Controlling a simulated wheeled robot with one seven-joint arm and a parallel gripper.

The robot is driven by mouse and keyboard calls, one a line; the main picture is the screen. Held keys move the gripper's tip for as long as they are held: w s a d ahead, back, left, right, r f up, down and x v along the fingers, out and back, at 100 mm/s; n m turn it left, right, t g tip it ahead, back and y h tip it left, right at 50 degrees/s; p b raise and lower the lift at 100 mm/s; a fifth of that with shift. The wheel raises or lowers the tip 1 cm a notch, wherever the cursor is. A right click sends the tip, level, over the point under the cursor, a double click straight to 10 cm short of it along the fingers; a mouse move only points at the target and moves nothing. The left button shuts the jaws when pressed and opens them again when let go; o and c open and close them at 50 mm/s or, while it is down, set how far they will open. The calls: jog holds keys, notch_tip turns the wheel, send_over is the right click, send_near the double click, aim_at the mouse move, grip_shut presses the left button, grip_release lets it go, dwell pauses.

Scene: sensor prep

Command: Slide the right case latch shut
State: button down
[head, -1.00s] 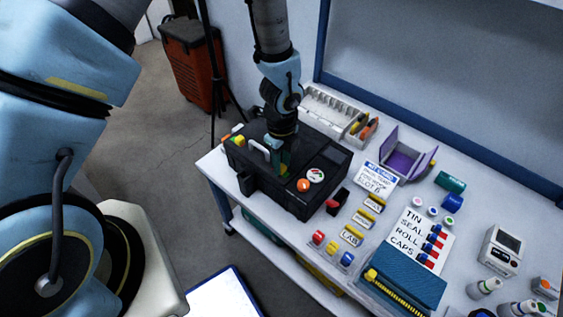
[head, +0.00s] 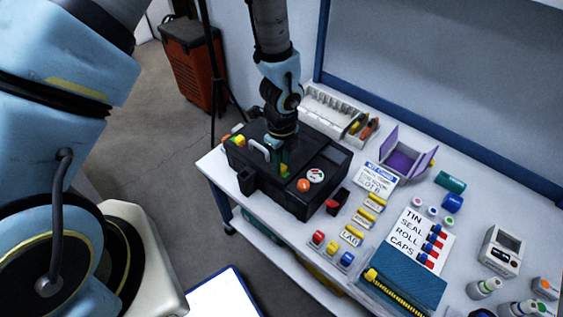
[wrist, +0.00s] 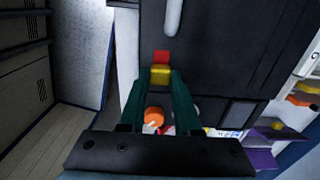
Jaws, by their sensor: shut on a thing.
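The black case (head: 318,158) lies on the white table with its pale handle (head: 259,147) on the near-left part. The right latch is a small yellow block (wrist: 160,76), with a red patch (wrist: 161,57) just beyond it on the black surface. My gripper (head: 282,168) reaches down onto the case, right of the handle. In the wrist view its two green fingers (wrist: 160,78) are shut on the yellow block, one on each side. The other yellow latch (head: 239,141) shows at the case's left end. The fingers partly hide the held latch in the head view.
An orange knob (head: 303,185) and a round white label (head: 316,176) sit on the case beside my gripper. A white bin rack (head: 330,108) stands behind it. An open purple box (head: 402,157), a sign and several small parts lie to the right.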

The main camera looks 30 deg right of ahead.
jog(key=shift+w+a, duration=0.2)
jog(key=shift+w, duration=0.7)
jog(key=c, duration=0.6)
grip_release()
notch_tip(320, 180, up, 11)
jog(key=b, duration=0.1)
jog(key=shift+f, duration=0.1)
